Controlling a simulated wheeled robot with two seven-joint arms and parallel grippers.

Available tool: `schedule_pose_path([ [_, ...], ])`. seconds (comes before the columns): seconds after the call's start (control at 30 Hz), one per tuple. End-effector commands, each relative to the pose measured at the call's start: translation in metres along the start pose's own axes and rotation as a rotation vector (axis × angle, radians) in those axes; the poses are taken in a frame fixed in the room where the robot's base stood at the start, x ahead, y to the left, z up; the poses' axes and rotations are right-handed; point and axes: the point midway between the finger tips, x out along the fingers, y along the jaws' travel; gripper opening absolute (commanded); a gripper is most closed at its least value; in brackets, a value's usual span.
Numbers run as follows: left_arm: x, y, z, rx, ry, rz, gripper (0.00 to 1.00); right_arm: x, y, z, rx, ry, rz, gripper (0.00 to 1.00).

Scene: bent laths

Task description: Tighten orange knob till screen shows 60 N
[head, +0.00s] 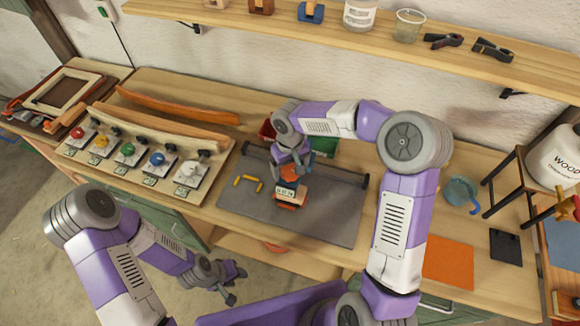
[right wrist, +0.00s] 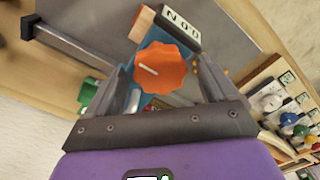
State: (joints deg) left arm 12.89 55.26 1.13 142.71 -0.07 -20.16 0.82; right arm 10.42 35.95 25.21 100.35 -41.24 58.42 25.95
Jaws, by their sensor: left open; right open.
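The orange knob (right wrist: 160,67) sits on a small blue clamp device, a pale line marked on its face. In the head view the knob (head: 289,170) is partly covered by my right gripper (head: 289,160), which is over it. In the right wrist view the open fingers stand on either side of the knob, with a gap at each side. The small screen (right wrist: 180,22) appears upside down there and ends in N; its digits are not surely readable. It also shows in the head view (head: 286,193), too small to read. My left gripper (head: 229,284) is open and empty, low in front of the bench.
The device stands on a grey mat (head: 330,215) with yellow pieces (head: 248,182) beside it. A board to the left carries several coloured knobs (head: 127,150) below a bent lath. Red and green bins (head: 323,146) are behind. An orange sheet (head: 448,261) lies right.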

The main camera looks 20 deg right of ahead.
Motion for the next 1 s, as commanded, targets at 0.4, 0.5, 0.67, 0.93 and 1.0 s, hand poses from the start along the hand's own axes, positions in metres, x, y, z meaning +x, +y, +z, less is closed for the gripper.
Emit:
schedule_pose_path([
  [0.4, -0.0001, 0.0001, -0.0001, 0.000, 0.000, 0.000, 0.43, 0.0051, 0.0000, 0.0000, 0.000, 0.001, -0.001, 0.76],
  [0.5, 0.0000, 0.0001, -0.0001, 0.000, 0.000, 0.000, 0.43, 0.0051, 0.0000, 0.0000, 0.000, 0.001, -0.001, 0.60],
  [0.67, -0.0001, 0.0001, -0.0001, 0.000, 0.000, 0.000, 0.43, 0.0049, 0.0000, 0.0000, 0.000, 0.001, -0.001, 0.36],
  [0.93, 0.0022, -0.0008, -0.0001, 0.000, 0.000, 0.000, 0.43, 0.0052, -0.0003, -0.0003, 0.019, 0.002, 0.000, 0.30],
  [1.0, 0.0043, -0.0015, -0.0002, 0.000, 0.000, 0.000, 0.43, 0.0056, -0.0002, -0.0003, 0.040, 0.002, 0.000, 0.30],
])
